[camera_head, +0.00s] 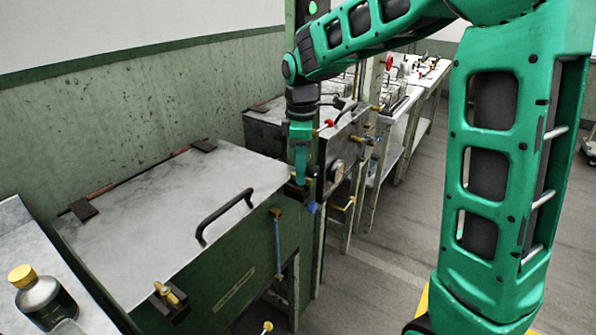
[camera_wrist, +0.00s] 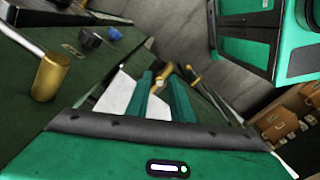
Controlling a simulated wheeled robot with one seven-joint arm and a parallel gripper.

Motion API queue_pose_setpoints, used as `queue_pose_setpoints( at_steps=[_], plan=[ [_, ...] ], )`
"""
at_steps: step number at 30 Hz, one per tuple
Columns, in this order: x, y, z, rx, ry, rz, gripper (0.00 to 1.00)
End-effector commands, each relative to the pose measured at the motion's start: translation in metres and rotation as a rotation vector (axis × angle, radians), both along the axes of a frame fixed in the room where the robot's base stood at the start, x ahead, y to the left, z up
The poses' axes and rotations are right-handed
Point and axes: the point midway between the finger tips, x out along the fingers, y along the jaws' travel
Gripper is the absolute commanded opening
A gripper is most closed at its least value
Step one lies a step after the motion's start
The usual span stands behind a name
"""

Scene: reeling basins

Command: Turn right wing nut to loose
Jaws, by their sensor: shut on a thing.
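The right wing nut (camera_wrist: 162,76) shows as a brass-coloured piece between my fingertips in the wrist view. My gripper (camera_head: 302,183) points down at the right front corner of the near basin's grey lid (camera_head: 150,220) in the head view, and its fingers mostly hide the nut there. My gripper (camera_wrist: 163,80) is shut on the nut, with one green finger on each side. How far the nut is turned cannot be told. The left wing nut (camera_head: 170,293), also brass, sits at the lid's front left edge. The lid lies flat and closed.
A black handle (camera_head: 225,215) rises from the lid. A brass-topped blue lever (camera_head: 277,240) and a blue knob (camera_head: 313,207) are on the basin front near my gripper. A bottle (camera_head: 42,295) stands at the left. The floor (camera_head: 370,290) in front is clear.

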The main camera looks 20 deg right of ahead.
Motion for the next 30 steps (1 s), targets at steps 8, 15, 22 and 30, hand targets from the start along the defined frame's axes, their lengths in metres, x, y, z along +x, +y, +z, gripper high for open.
queue_pose_setpoints(
  at_steps=[8,15,22,30],
  plan=[
    [0.0001,0.0004,0.0001,0.001,0.0,0.166,0.04],
    [-0.0001,0.0004,-0.0001,0.0,0.0,0.235,0.06],
    [-0.0002,0.0004,-0.0002,0.0,0.001,0.252,0.07],
    [-0.0002,0.0005,-0.0003,0.0,0.001,0.252,0.07]
  ],
)
